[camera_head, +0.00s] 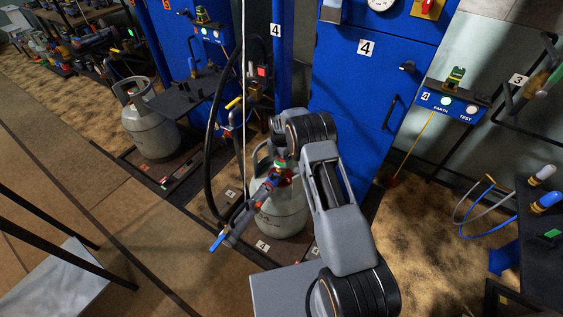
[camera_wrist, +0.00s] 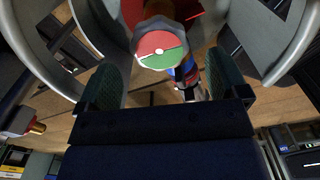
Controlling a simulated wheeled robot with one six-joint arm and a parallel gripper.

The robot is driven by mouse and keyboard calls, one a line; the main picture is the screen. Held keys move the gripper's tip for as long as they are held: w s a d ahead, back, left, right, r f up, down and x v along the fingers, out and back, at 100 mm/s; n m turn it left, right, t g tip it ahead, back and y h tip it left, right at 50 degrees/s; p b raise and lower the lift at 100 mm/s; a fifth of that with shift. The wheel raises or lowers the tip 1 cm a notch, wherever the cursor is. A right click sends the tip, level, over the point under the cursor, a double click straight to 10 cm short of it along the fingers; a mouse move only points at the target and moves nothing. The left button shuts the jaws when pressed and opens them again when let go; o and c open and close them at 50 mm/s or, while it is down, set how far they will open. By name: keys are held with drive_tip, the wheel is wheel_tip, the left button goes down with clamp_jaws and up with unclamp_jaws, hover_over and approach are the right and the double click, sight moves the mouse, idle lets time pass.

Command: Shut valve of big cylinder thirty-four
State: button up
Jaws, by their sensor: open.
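A big grey gas cylinder (camera_head: 283,217) stands on a low platform in the middle of the head view, partly hidden by my arm. I cannot read its number. Its valve (camera_head: 280,164) shows small at the top, inside the collar. In the wrist view the valve knob (camera_wrist: 160,48) is a pale, many-sided wheel with a half red, half green face. My gripper (camera_wrist: 162,66) is open, with one dark finger on each side of the knob and a gap on both sides. The fingers are hidden in the head view.
The cylinder's grey collar (camera_wrist: 296,42) curves around both sides of the fingers. A red hose fitting with a blue-handled tap (camera_head: 218,241) and a black hose (camera_head: 212,150) are at the cylinder's left. A blue cabinet (camera_head: 350,100) stands behind. Another grey cylinder (camera_head: 150,130) stands further left.

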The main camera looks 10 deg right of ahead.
sight(281, 163)
drive_tip(key=shift+f, duration=1.35)
drive_tip(key=c, duration=0.9)
